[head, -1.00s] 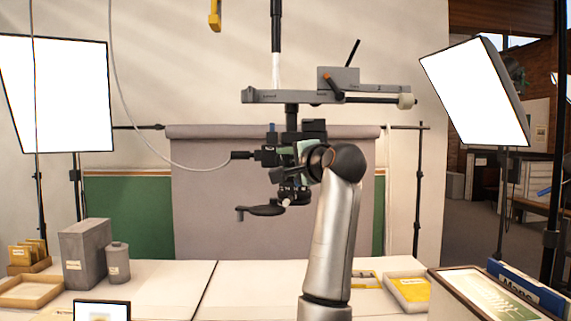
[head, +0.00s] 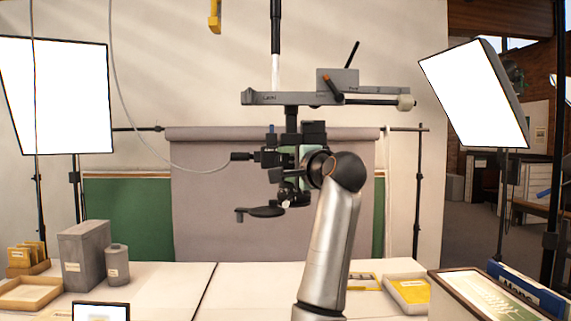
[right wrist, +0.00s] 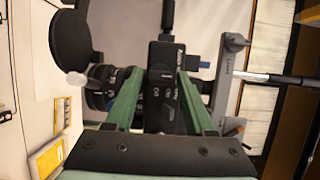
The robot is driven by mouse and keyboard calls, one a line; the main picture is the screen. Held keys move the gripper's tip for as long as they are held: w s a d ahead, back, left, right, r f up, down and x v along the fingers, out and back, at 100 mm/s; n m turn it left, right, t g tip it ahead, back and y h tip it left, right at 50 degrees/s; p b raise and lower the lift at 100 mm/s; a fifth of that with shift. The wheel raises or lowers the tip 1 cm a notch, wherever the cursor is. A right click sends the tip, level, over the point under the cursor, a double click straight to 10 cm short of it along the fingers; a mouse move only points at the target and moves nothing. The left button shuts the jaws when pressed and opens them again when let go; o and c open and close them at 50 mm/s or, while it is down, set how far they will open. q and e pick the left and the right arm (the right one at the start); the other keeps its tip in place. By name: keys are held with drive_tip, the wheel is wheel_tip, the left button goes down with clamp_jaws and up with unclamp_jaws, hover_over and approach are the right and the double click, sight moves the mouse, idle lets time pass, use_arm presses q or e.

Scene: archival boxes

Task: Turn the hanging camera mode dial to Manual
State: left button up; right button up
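The black camera (head: 290,157) hangs from a grey overhead bar, with its lens pointing down. In the right wrist view the camera body (right wrist: 160,90) shows close up, with small white markings on its face. I cannot make out the mode dial or its setting. My right gripper (head: 303,155) is at the right side of the camera, partly hidden by my wrist. In the right wrist view its green fingers (right wrist: 159,72) stand apart, with part of the camera body between and behind them. I cannot tell whether they touch it. My left gripper is out of view.
The grey bar (head: 275,98) is just above the camera, and a black disc on an arm (head: 262,211) is below it. A cable loops in from the left. Softboxes (head: 62,95) stand on both sides. The white table (head: 245,290) holds boxes at left and right.

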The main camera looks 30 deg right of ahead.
drive_tip(key=shift+o, duration=0.9)
drive_tip(key=s+a+b, duration=0.2)
drive_tip(key=s+b, duration=0.1)
drive_tip(key=s, duration=0.9)
drive_tip(key=shift+s+b, duration=0.2)
drive_tip(key=shift+b, duration=0.1)
